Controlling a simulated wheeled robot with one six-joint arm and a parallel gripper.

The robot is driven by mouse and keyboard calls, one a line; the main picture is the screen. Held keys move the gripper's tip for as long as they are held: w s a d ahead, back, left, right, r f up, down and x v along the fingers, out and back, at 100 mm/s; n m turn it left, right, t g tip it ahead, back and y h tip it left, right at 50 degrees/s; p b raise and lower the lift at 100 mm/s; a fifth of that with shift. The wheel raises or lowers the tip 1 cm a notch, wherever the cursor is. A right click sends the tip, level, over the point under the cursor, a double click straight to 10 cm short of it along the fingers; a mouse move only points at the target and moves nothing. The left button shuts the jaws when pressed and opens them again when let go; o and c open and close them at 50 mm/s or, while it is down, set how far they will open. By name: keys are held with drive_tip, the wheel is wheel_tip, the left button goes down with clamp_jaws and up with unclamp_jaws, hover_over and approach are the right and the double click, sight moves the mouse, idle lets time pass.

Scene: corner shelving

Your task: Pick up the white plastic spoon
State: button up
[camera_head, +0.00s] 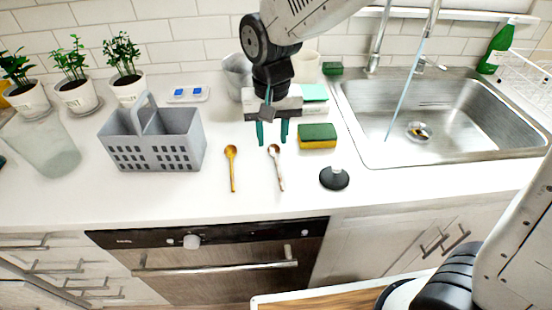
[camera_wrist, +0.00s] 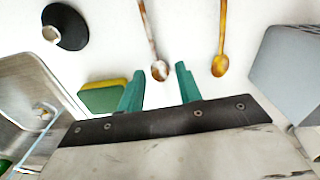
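A whitish spoon with brownish streaks (camera_head: 278,170) lies on the white counter, its bowl toward the back and its handle toward the front edge. In the wrist view the spoon (camera_wrist: 149,38) has its bowl just ahead of the gap between my fingers. My gripper (camera_head: 272,133) points down with its two green fingers apart and nothing between them. It hangs near the bowl end of the spoon; the wrist view shows the open fingers too (camera_wrist: 160,75). A golden-brown spoon (camera_head: 232,168) lies parallel to its left, also seen in the wrist view (camera_wrist: 221,45).
A grey caddy (camera_head: 155,150) stands left of the spoons. A green-and-yellow sponge (camera_head: 318,137) and a black round stopper-like object (camera_head: 334,179) lie to the right, before the sink (camera_head: 440,115). The counter around the handles is clear.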

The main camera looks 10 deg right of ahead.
sight(276, 157)
drive_tip(key=f, duration=0.5)
drive_tip(key=shift+d+f, duration=0.3)
drive_tip(key=shift+d, duration=0.1)
drive_tip(key=c, duration=0.6)
